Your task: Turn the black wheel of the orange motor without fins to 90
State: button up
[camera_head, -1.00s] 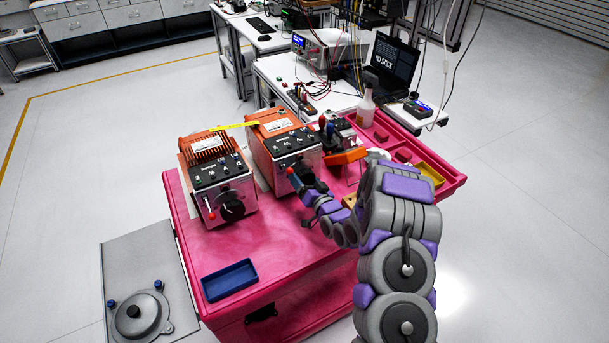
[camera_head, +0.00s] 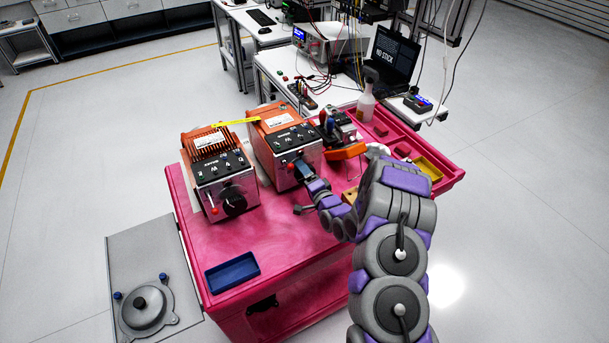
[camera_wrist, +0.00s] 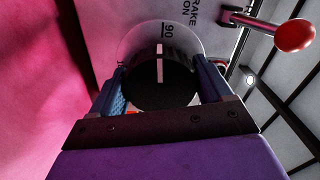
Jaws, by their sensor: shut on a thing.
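The orange motor without fins (camera_head: 283,140) stands on the pink cart, right of the finned one. In the head view my gripper (camera_head: 303,172) is at its front face and hides its wheel. In the wrist view the black wheel (camera_wrist: 160,92) lies between the two blue fingers of my gripper (camera_wrist: 160,78), which is shut on it. The wheel's white line (camera_wrist: 159,63) points up in the picture, close to the printed 90 (camera_wrist: 168,30), which sits slightly right of the line's tip. The wheel's lower edge is hidden by my gripper.
A red-knobbed lever (camera_wrist: 295,36) stands right of the wheel, beside partly visible "BRAKE ON" lettering. The finned orange motor (camera_head: 215,168) is to the left. A blue tray (camera_head: 232,272) lies at the pink cart's (camera_head: 235,240) front. An orange-handled tool (camera_head: 346,151) is right of my gripper.

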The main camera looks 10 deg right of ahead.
jog(key=shift+f+m, duration=0.15)
jog(key=shift+m, duration=0.25)
jog(key=o, duration=1)
jog(key=shift+d, duration=0.1)
jog(key=p+v, duration=0.2)
jog(key=v, duration=1.5)
jog(key=shift+s+d, duration=0.1)
